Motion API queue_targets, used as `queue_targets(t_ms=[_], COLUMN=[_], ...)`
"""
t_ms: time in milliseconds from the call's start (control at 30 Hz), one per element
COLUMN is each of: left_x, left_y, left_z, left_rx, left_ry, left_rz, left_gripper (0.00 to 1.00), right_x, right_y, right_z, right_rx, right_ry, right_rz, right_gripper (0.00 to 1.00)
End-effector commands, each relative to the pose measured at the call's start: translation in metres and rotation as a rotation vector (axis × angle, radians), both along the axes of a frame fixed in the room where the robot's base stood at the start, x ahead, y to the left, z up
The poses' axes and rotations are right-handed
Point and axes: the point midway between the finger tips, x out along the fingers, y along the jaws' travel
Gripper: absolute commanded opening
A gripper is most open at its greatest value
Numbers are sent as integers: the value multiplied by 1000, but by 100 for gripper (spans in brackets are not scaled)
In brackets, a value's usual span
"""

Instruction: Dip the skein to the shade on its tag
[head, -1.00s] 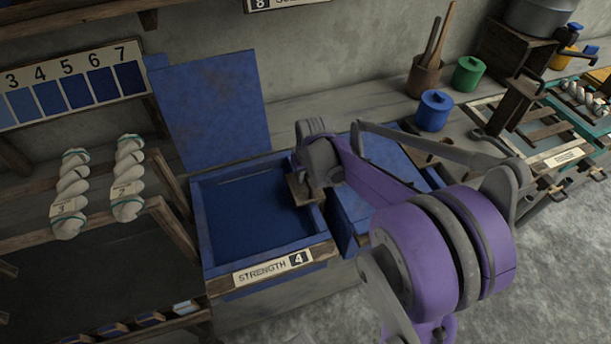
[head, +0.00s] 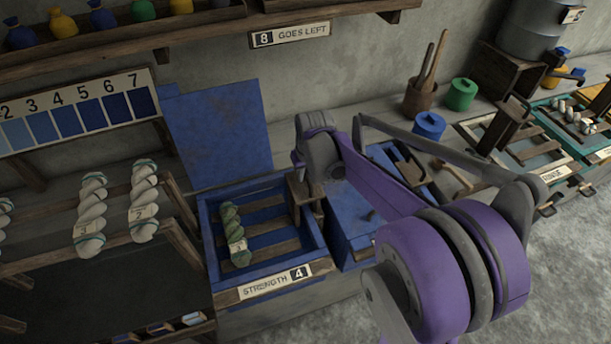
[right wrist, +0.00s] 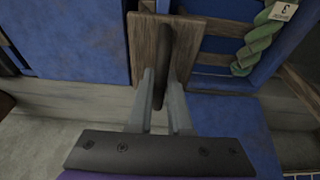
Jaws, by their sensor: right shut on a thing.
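A green twisted skein (head: 231,222) with a pale tag lies on a slatted wooden rack (head: 270,226) at the top of the blue vat (head: 318,243). In the right wrist view the skein (right wrist: 260,40) shows at the upper right, and its tag (right wrist: 284,11) reads 3. My right gripper (right wrist: 161,82) is shut on the rack's wooden handle (right wrist: 153,45) at the vat's right side. In the head view this handle (head: 306,190) is partly covered by my wrist. The vat's label (head: 270,283) reads STRENGTH 4. My left gripper is out of view.
A shade card (head: 85,112) shows blues, darker toward 7. The vat's blue lid (head: 220,140) stands upright behind. A sign (head: 290,35) reads 8 GOES LEFT. Another blue vat (head: 345,215) adjoins at right.

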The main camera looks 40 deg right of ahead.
Motion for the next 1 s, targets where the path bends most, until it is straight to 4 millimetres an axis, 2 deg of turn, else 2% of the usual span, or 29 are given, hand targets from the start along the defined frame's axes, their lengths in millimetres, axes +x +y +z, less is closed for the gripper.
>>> queue_targets(t_ms=[33, 633, 733, 967, 1000], left_x=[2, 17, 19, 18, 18], left_y=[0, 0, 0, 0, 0], left_z=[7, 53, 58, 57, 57], left_rx=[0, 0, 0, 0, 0], left_ry=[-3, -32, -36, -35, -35], left_rz=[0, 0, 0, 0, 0], left_gripper=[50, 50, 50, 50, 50], right_x=[2, 2, 2, 2, 1], right_y=[0, -1, -1, -1, -1], right_z=[9, 69, 75, 75, 74], right_rx=[0, -2, -2, -2, -2], right_ry=[-4, -6, -5, -4, -4], right_rz=[0, -1, 0, 0, 0], right_gripper=[0, 0, 0, 0, 25])
